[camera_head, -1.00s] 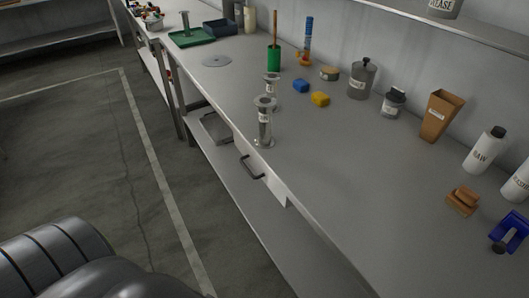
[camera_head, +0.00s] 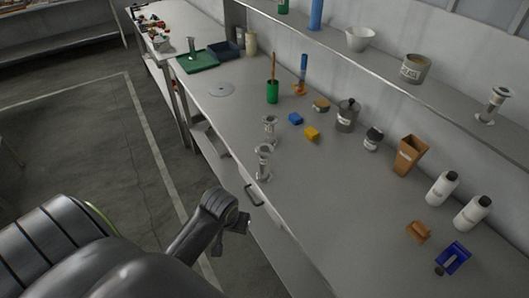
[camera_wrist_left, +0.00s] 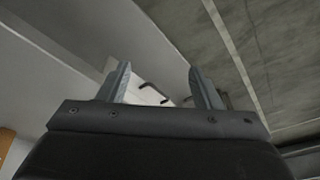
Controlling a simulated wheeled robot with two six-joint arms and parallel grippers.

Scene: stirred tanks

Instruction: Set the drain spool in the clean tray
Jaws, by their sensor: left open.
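Two flanged metal spools stand upright near the bench's front edge in the head view: a nearer spool (camera_head: 263,163) and one just behind it (camera_head: 270,130). Their labels are too small to read, so I cannot tell which is the drain spool. A green tray (camera_head: 188,64) lies at the far end with a similar metal piece (camera_head: 192,48) in it. A dark blue tray (camera_head: 224,50) is beside it; I cannot tell which is the clean tray. My left gripper (camera_head: 245,222) is off the bench's front, below and short of the spools. The left wrist view shows it open and empty (camera_wrist_left: 160,88).
Another spool (camera_head: 492,105) stands on the wall shelf.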

